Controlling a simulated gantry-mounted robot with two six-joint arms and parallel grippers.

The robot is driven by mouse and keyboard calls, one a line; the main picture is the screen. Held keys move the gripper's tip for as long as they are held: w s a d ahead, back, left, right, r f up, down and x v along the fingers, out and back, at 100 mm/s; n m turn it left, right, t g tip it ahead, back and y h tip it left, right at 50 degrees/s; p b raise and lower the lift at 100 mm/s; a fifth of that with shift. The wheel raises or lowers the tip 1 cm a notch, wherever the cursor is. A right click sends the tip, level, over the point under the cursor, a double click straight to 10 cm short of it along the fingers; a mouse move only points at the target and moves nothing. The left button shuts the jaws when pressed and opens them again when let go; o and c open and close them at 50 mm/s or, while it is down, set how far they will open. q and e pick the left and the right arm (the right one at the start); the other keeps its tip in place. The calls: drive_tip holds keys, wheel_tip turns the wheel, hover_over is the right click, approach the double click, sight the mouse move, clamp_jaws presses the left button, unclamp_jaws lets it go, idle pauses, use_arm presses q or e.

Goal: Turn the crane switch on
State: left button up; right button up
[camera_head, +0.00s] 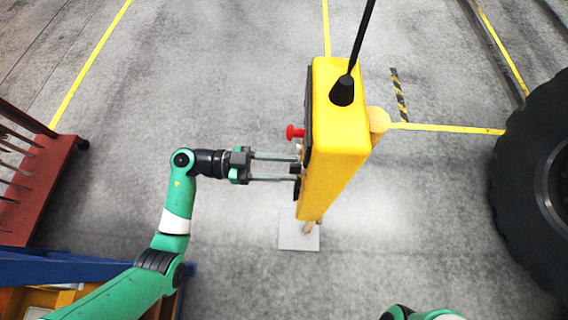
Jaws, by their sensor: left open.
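The yellow crane control box (335,140) stands upright in the middle of the view on a post, with a black antenna (342,90) on top. Its control face is on the left side and shows only edge-on. A red button (294,132) sticks out of that face. My left gripper (296,168) is open, its two fingers reaching to the control face just below the red button. A dark part of the face lies between or just behind the fingertips; I cannot tell whether they touch it. The switch and its position cannot be made out. My right gripper is not in view.
A pale base plate (299,232) is on the floor under the box. A large black tyre (535,185) stands at the right. A dark red rack (45,180) and a blue beam (60,268) are at the left. The grey floor around the box is clear.

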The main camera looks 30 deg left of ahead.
use_arm(q)
clamp_jaws()
drive_tip(key=shift+m, duration=0.3)
drive_tip(key=shift+s+f+m+b, duration=0.1)
drive_tip(key=shift+m+b, duration=0.6)
drive_tip(key=shift+m, duration=3.65)
drive_tip(key=shift+s+f+m+b, duration=0.1)
drive_tip(key=shift+m+b, duration=0.6)
drive_tip(key=shift+m, duration=3.65)
unclamp_jaws()
